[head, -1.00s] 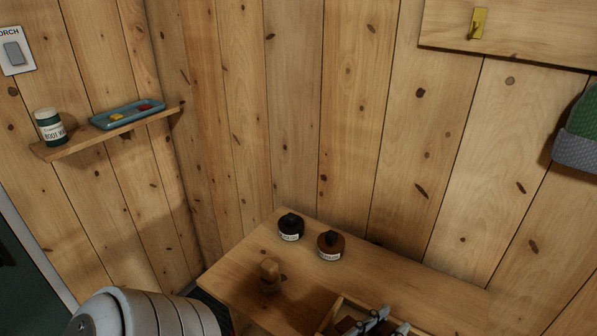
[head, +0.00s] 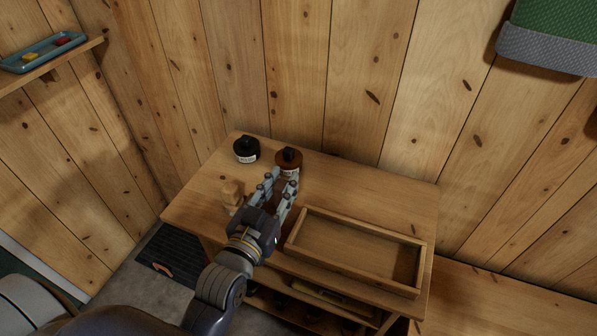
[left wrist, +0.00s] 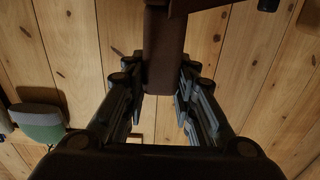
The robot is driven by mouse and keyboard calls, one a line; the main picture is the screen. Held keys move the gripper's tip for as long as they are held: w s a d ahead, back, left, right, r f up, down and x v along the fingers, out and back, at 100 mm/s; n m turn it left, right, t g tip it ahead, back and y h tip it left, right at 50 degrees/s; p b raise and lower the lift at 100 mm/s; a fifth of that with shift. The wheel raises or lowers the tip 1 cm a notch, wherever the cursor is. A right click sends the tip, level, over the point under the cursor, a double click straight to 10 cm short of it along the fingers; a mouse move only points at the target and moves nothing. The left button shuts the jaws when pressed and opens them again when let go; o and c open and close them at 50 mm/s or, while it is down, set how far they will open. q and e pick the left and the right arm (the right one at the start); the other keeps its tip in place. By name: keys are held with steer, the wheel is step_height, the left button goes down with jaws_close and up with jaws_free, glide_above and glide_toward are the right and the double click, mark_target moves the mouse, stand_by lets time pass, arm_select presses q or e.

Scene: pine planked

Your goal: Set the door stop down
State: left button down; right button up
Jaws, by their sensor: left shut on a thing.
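My left gripper (head: 284,176) is over the back middle of the small wooden table (head: 345,185), just in front of the brown jar. In the left wrist view its fingers (left wrist: 160,95) are shut on a dark brown, bar-like thing (left wrist: 162,55), which seems to be the door stop. In the head view the fingers mostly hide it, and I cannot tell whether it touches the tabletop. My right gripper is not in view.
A black jar (head: 246,149) and a brown jar (head: 289,158) stand at the table's back left. A small wooden object (head: 231,194) stands left of the gripper. An open wooden tray (head: 420,262) fills the front right. The back right tabletop is clear.

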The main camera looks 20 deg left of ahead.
arm_select(q)
steer(key=w+f, duration=0.4)
steer(key=w, duration=0.4)
steer(key=shift+w+d+f+p, duration=0.15)
steer(key=shift+w+d+p, duration=0.15)
steer(key=shift+d, duration=0.1)
steer(key=shift+f, duration=0.15)
steer(key=c, duration=1.3)
jaws_free()
